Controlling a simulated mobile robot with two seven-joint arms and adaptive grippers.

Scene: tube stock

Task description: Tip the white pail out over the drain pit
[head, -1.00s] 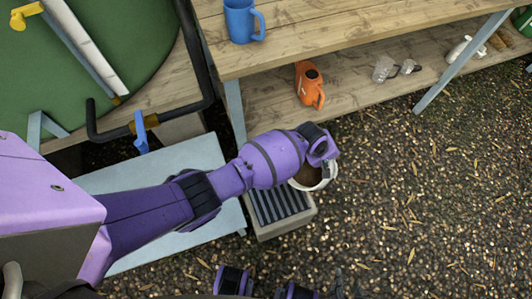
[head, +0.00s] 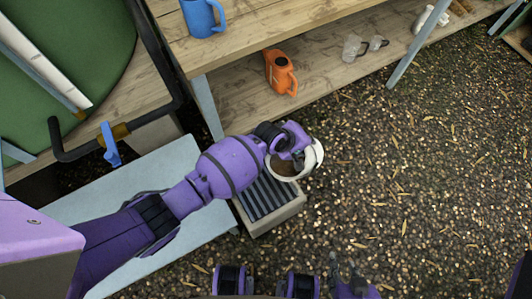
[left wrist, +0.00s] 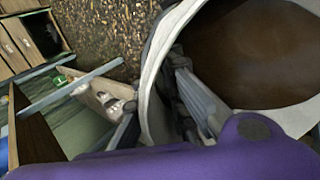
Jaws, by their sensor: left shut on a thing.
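My left gripper (head: 293,157) is shut on the white pail (head: 311,163), at its rim, and holds it above the right edge of the drain pit. The pail's brown contents (head: 284,166) show through its open mouth. In the left wrist view the pail's rim (left wrist: 158,75) and brown inside fill the right side, with grey fingers against its wall. The drain pit (head: 270,198) is a low box with a dark slatted grate and a pale rim, partly hidden by my left arm. My right gripper (head: 352,277) is low at the bottom edge; its fingers are not clear.
A pale slab (head: 165,165) lies under my left arm. Gravel on the right is free.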

